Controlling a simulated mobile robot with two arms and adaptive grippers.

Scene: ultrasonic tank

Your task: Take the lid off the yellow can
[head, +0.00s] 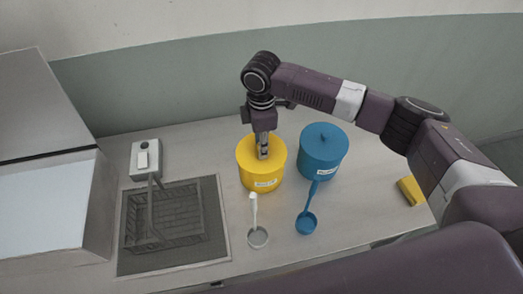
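The yellow can (262,182) stands upright on the table, left of the blue can, with a label on its front. Its yellow lid (246,152) lies on top. My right gripper (263,155) points straight down at the middle of this lid, its fingertips at or very near the lid. The fingers look close together, and they hide whatever is at the lid's centre, so I cannot tell whether they hold a knob. My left gripper is not in view.
The blue can (320,165) with a knobbed lid stands close on the right. A white ladle (258,237) and a blue ladle (306,223) lie in front.

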